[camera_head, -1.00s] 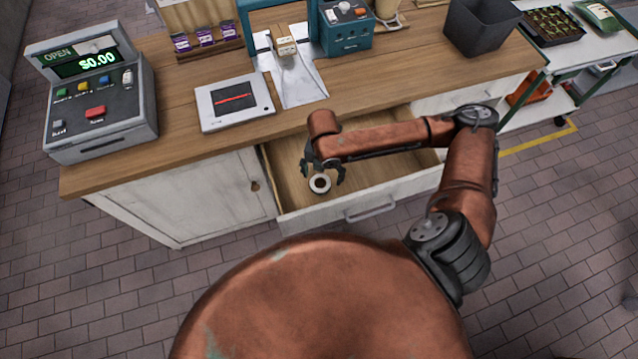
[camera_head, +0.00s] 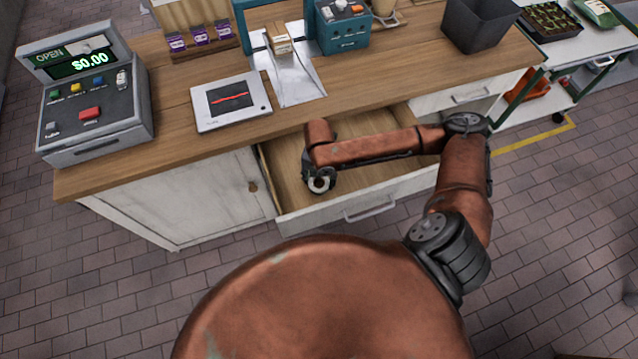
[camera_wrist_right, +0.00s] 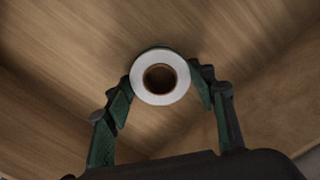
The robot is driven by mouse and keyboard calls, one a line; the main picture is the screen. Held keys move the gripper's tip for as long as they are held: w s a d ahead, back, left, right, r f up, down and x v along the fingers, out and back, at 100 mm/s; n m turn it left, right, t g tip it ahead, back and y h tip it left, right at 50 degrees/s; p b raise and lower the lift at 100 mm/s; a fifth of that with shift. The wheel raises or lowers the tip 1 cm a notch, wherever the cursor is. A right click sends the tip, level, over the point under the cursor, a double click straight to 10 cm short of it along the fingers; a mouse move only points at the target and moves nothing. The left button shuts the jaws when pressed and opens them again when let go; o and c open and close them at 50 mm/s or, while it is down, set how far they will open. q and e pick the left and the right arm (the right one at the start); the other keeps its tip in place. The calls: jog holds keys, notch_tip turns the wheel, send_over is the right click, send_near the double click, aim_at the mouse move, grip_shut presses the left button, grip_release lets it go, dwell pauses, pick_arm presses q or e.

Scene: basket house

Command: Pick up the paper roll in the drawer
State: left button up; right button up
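The paper roll (camera_head: 319,186) is white with a brown core and is in the open drawer (camera_head: 290,222), near its front left part. In the right wrist view the roll (camera_wrist_right: 140,82) shows end-on, with its round hole facing the camera. My right gripper (camera_head: 320,181) is at the roll. In the wrist view the gripper's two green and black fingers (camera_wrist_right: 160,80) stand on either side of the roll and press against it. Whether the roll still touches the drawer floor cannot be told. My left gripper is not in view.
The wooden counter (camera_head: 365,88) overhangs the drawer. On it stand a cash register (camera_head: 95,110), a white tablet-like device (camera_head: 231,101), a teal machine (camera_head: 340,28) and a dark bin (camera_head: 478,25). The drawer's right part is bare where it shows.

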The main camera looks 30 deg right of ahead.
jog(key=c, duration=0.6)
